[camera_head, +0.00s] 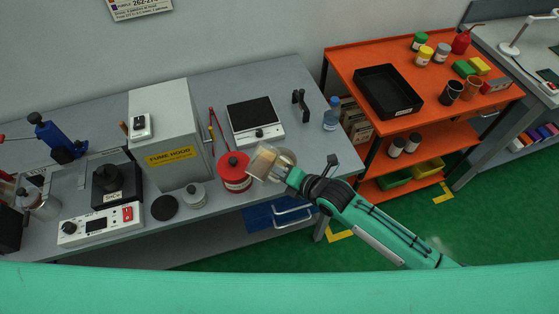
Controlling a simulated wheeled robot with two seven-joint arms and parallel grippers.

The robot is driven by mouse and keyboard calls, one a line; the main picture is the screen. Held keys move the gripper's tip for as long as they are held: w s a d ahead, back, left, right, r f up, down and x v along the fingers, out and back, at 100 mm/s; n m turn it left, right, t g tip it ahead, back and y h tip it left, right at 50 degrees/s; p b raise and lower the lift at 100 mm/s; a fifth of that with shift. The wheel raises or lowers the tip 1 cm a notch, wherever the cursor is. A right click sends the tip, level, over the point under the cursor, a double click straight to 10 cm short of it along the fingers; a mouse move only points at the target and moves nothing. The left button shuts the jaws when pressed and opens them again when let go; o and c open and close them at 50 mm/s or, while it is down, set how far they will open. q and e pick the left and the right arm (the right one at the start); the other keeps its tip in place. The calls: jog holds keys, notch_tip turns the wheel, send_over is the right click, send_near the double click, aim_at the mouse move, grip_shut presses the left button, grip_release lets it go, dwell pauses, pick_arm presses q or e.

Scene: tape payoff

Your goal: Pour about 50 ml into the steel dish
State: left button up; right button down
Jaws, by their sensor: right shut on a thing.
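My right gripper (282,169) reaches in from the lower right over the front edge of the grey bench. It is shut on a pale tan, see-through container (262,161), which looks tilted. Its contents are too small to make out. A round, pale metallic rim, perhaps the steel dish (288,156), shows just behind the gripper and is partly hidden by it. I cannot tell whether the container is over the dish or beside it. My left gripper is not in view.
A red can (235,175) stands close left of the held container. A grey fume hood box (168,130) is further left. An orange cart (435,50) stands at right.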

jog(key=shift+f, duration=0.15)
dwell(0.6)
jog(key=shift+w+d+f+m+g+y+b, duration=0.1)
jog(key=shift+m+g+y+b, duration=0.2)
jog(key=shift+b, duration=0.05)
dwell(0.3)
jog(key=n+t, duration=0.1)
jog(key=r+n, duration=0.1)
jog(key=n, duration=0.1)
jog(key=shift+t+p, duration=0.3)
jog(key=shift+t, duration=0.1)
jog(key=shift+w+r+n+t+h, duration=0.15)
jog(key=shift+r+n+t+h, duration=0.35)
jog(key=shift+n, duration=0.4)
jog(key=shift+b, duration=0.35)
dwell(0.7)
